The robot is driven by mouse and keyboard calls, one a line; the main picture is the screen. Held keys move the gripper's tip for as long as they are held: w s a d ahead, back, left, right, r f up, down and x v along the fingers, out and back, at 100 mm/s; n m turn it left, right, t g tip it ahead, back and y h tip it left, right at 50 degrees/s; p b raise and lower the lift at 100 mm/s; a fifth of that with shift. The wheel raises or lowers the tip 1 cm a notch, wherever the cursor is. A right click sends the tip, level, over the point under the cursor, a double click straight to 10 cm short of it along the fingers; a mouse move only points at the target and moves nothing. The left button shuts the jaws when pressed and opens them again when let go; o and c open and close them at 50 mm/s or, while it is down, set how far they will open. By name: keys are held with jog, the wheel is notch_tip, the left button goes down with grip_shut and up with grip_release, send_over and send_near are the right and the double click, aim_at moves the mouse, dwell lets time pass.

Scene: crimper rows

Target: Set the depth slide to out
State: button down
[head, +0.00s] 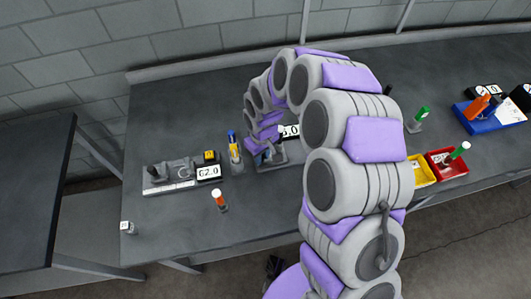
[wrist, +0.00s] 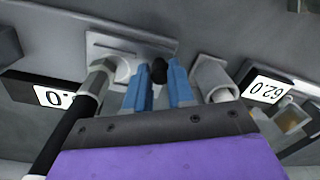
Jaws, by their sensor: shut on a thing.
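The depth slide shows in the wrist view as a light grey plate (wrist: 105,45) with a small black knob (wrist: 159,70). My gripper (wrist: 159,92) has its two blue fingers closed on either side of this knob, and it is shut on it. In the head view my gripper (head: 267,156) is low over a grey fixture (head: 281,160) on the bench, and my arm hides part of it. The slide's exact position along its travel cannot be told.
A display reading 62.0 (head: 208,172) and a similar grey fixture (head: 178,168) stand to the left. A second display (head: 290,130) is partly behind my arm. Orange-topped (head: 218,198) and blue-yellow (head: 234,146) tools stand nearby. Red (head: 441,163) and yellow bins are on the right.

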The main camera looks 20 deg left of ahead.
jog(key=c, duration=1.4)
grip_release()
jog(key=shift+a, duration=0.2)
jog(key=o, duration=0.4)
jog(key=shift+a+f, duration=0.1)
jog(key=shift+a, duration=0.35)
jog(key=shift+d+r, duration=0.35)
jog(key=shift+d, duration=0.1)
jog(key=r, duration=0.5)
jog(key=r+p, duration=0.1)
jog(key=r, duration=0.5)
jog(key=r+p, duration=0.1)
jog(key=r, duration=0.4)
jog(key=shift+w+a+r, duration=0.3)
